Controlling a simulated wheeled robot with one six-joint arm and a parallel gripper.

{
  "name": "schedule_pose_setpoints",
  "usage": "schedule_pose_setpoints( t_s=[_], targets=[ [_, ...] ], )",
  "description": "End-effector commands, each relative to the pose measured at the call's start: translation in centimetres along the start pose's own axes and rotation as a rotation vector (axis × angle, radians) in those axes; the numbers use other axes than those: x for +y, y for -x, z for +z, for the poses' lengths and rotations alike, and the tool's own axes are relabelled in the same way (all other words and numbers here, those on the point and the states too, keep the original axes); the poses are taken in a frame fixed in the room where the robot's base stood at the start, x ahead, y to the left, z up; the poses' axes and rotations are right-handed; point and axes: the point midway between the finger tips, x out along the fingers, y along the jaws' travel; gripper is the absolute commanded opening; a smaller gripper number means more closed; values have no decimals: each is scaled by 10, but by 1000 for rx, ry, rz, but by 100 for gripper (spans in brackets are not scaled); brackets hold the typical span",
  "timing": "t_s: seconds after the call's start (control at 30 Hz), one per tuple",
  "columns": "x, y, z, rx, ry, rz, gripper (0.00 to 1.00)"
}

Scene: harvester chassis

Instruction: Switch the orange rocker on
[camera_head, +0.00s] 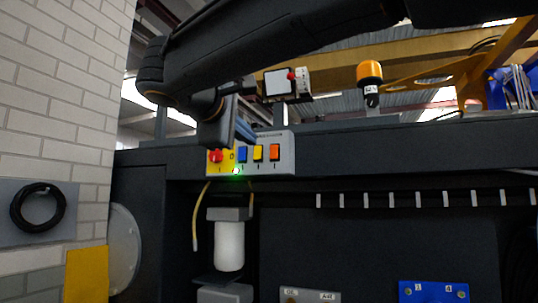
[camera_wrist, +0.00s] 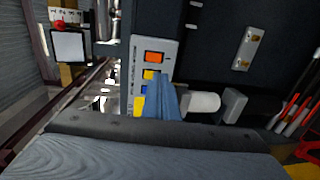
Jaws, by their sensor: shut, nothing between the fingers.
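The orange rocker (camera_head: 275,152) is at the right end of a row on a grey switch panel (camera_head: 287,165). In the wrist view the orange rocker (camera_wrist: 154,57) is at the top of the row, in plain sight. A yellow rocker (camera_head: 258,153) and a blue rocker (camera_head: 242,154) sit beside it. My gripper (camera_head: 246,132) is shut and empty, with its blue fingers just above and in front of the panel. In the wrist view my gripper (camera_wrist: 166,88) overlaps the panel's edge near the yellow and blue rockers. I cannot tell whether it touches the panel.
A red knob (camera_head: 215,156) on a yellow plate is at the panel's left end, with a green light (camera_head: 236,172) below. A white filter (camera_head: 229,245) hangs underneath. An orange beacon (camera_head: 369,73) and a box with a red button (camera_head: 283,83) stand above the dark chassis beam.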

Motion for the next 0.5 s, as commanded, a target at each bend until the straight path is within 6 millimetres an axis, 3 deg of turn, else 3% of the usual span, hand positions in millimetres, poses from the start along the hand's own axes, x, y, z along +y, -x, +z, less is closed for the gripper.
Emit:
schedule_pose_setpoints(
  t_s=[0.33,0.5],
  targets=[
    [1,0,0,0,0,3,0],
    [2,-13,0,-2,0,3,0]
  ],
)
